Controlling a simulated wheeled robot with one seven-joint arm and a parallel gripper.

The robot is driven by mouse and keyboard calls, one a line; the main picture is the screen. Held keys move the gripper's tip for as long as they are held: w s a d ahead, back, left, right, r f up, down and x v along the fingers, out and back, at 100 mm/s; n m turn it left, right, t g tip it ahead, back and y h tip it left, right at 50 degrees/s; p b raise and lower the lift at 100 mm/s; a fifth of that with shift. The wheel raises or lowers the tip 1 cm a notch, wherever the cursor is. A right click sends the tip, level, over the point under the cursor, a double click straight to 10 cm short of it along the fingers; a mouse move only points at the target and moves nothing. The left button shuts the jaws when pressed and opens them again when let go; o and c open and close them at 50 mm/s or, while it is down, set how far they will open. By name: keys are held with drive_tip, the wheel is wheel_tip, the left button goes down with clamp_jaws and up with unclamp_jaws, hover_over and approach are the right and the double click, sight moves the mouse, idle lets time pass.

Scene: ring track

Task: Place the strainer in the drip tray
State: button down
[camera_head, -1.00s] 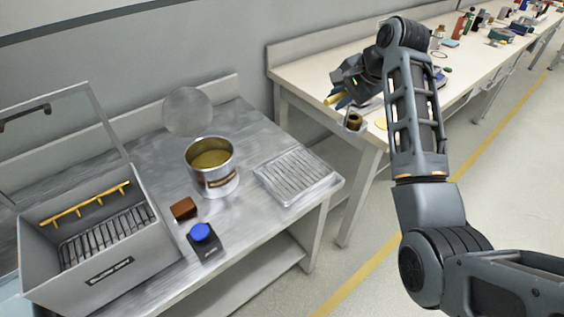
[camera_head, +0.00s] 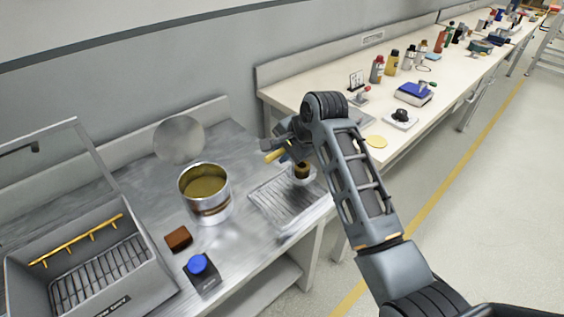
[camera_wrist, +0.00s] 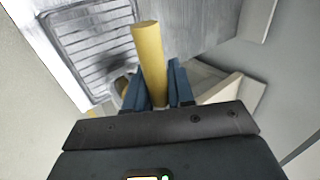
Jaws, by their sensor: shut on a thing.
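My gripper (camera_head: 288,149) is shut on the strainer's yellow handle (camera_head: 274,155). The strainer's small cup-like bowl (camera_head: 302,173) hangs below the gripper, over the far right part of the drip tray (camera_head: 268,205); I cannot tell whether it touches the tray. The drip tray is a ribbed, pale metal tray on the steel bench. In the wrist view the handle of the strainer (camera_wrist: 148,52) stands between the blue fingers of my gripper (camera_wrist: 157,92), and the drip tray (camera_wrist: 85,45) lies beyond it at upper left. The bowl is mostly hidden there by the fingers.
A metal pot (camera_head: 205,196) with yellowish contents stands left of the drip tray. A brown block (camera_head: 178,238), a blue-knobbed device (camera_head: 200,270) and a grey open-lidded box (camera_head: 92,270) are further left. A white bench (camera_head: 385,115) with bottles and instruments runs behind on the right.

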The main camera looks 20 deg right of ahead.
drive_tip(key=shift+a+f, duration=0.1)
drive_tip(key=shift+f, duration=2)
drive_tip(key=c, duration=1)
unclamp_jaws()
drive_tip(key=v, duration=1.2)
